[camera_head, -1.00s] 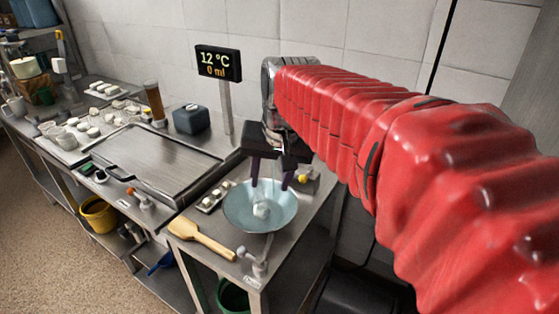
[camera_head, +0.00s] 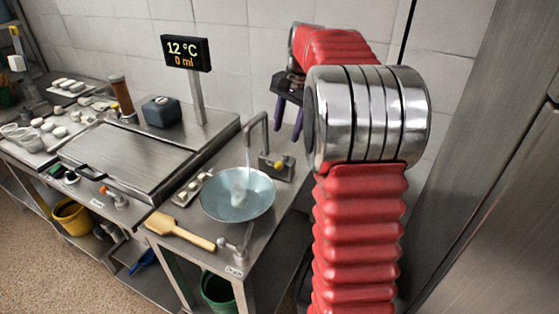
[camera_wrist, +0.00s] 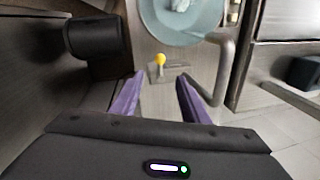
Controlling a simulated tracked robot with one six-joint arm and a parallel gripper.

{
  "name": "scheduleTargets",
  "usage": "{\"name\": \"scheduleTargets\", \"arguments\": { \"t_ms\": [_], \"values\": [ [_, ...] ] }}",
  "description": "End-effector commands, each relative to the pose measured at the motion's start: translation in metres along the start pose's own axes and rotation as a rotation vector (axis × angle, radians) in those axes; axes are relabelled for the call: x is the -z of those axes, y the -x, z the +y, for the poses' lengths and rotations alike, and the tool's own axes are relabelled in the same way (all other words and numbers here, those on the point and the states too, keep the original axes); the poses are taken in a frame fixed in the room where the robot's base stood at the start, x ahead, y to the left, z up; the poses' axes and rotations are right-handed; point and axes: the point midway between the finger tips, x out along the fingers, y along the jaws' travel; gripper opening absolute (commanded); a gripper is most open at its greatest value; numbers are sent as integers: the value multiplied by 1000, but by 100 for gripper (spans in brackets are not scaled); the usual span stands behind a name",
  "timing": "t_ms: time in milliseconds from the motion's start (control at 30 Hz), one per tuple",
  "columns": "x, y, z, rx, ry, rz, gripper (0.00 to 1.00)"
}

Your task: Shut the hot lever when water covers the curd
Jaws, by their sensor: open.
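A light-blue bowl (camera_head: 216,206) stands on the right-hand steel counter, with a whitish curd lump (camera_head: 239,194) in it. The bent spout (camera_head: 265,120) ends above the bowl, and a pale stream seems to fall onto the lump. The display (camera_head: 186,53) reads 12 °C and 0 ml. A yellow-knobbed lever (camera_head: 278,165) stands on a grey block behind the bowl's right side; I cannot tell whether it is the hot one. My gripper (camera_head: 289,124) is open and empty, above and behind this lever. In the wrist view the yellow knob (camera_wrist: 160,59) shows just beyond my open fingertips (camera_wrist: 161,80).
A wooden paddle (camera_head: 178,231) lies at the counter's front edge. A grey lever (camera_head: 236,249) stands right of it. An orange-knobbed lever (camera_head: 107,191) is by the griddle (camera_head: 130,155). A small tray (camera_head: 191,187) sits left of the bowl.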

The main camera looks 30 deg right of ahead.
Motion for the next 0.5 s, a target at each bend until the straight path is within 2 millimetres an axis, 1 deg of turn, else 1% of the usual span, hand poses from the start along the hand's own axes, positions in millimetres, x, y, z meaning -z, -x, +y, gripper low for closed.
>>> {"name": "scheduleTargets", "arguments": {
  "t_ms": [67,367,500],
  "values": [
    [2,-1,0,0,-6,-2,41],
    [2,-1,0,0,-5,-2,41],
    [1,-7,0,-1,-5,-3,41]
  ]
}}
